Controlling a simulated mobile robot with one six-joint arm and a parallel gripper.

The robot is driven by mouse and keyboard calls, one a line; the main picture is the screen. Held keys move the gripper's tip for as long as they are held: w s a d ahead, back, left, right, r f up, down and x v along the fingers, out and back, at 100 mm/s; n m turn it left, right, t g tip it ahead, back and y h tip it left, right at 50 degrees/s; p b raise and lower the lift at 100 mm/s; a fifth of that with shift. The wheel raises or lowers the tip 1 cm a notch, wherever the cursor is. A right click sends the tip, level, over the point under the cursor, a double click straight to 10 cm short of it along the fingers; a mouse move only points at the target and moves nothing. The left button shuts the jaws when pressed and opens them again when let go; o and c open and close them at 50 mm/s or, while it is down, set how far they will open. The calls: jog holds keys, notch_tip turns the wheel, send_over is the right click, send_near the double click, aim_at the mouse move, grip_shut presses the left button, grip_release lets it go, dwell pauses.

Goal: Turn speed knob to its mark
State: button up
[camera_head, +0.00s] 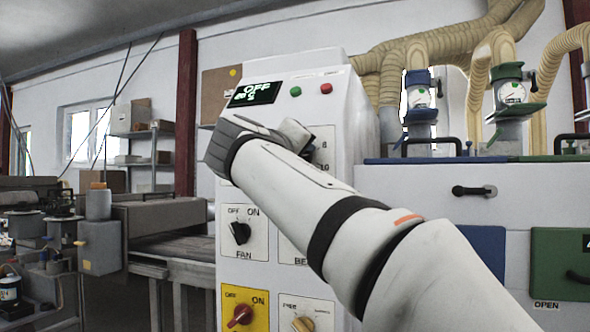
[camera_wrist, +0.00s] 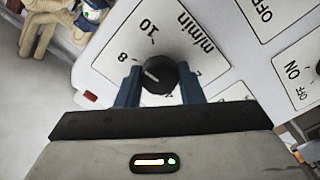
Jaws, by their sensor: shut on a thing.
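The black speed knob (camera_wrist: 160,74) is in the middle of the wrist view, with a short white pointer line on its left part. It sits on a white scale plate (camera_wrist: 172,38) printed "8", "10" and "m/min", which appears turned around in this view. My gripper (camera_wrist: 161,84) has one blue finger on each side of the knob and is shut on it. In the head view my gripper (camera_head: 295,136) is against the upper panel of the white cabinet (camera_head: 358,105). It hides the knob there; only the plate's right edge shows.
A dark display (camera_head: 253,93) reads "OFF" with a second line too small to read surely. Green (camera_head: 295,91) and red (camera_head: 326,88) buttons sit beside it. Below are a FAN knob (camera_head: 240,233), a red knob on yellow (camera_head: 240,315) and a tan knob (camera_head: 303,324).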

jog(key=shift+r+m+b, duration=0.15)
jog(key=shift+m+b, duration=1.5)
jog(key=shift+m, duration=1.75)
jog(key=o, duration=1)
jog(key=v, duration=0.7)
jog(key=shift+s+a, duration=0.25)
jog(key=shift+s, duration=0.1)
